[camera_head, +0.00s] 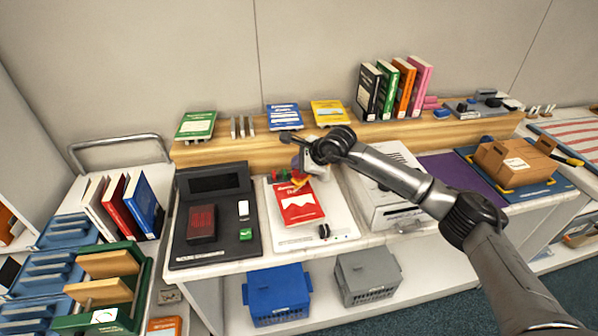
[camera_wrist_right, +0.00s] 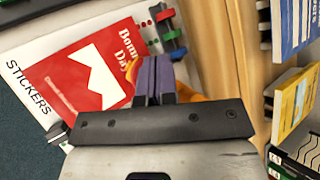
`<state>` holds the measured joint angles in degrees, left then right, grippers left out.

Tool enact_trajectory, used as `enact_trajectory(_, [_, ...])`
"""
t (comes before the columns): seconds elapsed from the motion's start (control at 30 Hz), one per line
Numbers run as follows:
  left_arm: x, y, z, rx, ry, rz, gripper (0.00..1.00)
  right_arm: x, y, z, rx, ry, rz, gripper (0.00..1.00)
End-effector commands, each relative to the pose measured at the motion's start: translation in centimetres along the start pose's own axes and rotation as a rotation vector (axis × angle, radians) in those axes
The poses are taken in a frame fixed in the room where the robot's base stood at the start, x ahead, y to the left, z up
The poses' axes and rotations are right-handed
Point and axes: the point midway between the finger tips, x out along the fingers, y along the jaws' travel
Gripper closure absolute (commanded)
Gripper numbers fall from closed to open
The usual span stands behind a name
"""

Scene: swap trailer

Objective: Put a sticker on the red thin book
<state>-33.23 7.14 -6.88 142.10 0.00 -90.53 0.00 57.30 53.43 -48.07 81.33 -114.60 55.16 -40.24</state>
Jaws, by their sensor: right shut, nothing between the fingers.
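A thin red book (camera_head: 298,203) with a white patch lies flat on a white board (camera_head: 345,228). In the right wrist view the red book (camera_wrist_right: 62,88) lies beside the word STICKERS on the board (camera_wrist_right: 22,85). My right gripper (camera_head: 301,176) is above the book's far edge; its fingers (camera_wrist_right: 153,78) are shut together and empty. An orange-yellow item (camera_wrist_right: 200,92) shows partly behind the fingers. Small red, green and blue pieces (camera_wrist_right: 172,34) sit along the board's edge. My left gripper is out of view.
A black device (camera_head: 215,178) with a small screen stands left of the board. A white machine (camera_head: 380,210) stands to the right. A wooden shelf (camera_head: 235,155) behind holds displayed books. Blue (camera_head: 277,297) and grey (camera_head: 368,277) crates sit below.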

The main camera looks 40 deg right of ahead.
Motion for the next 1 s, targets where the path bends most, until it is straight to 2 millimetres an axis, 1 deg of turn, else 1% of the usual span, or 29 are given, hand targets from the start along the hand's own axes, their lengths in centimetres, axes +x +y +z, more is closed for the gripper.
enact_trajectory(0.2, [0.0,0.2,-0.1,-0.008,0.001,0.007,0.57,0.0,0.0,0.0,0.0,0.0,-0.001,1.0])
enact_trajectory(0.37, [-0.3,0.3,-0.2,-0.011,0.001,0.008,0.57,-0.4,-0.3,0.3,0.0,-0.001,-0.001,1.0])
enact_trajectory(0.8, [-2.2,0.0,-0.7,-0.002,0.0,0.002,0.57,-3.2,-2.3,2.3,0.0,-0.001,-0.002,1.0])
enact_trajectory(1.0, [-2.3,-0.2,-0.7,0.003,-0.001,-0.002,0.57,-3.5,-2.6,2.6,0.0,0.0,-0.001,1.0])
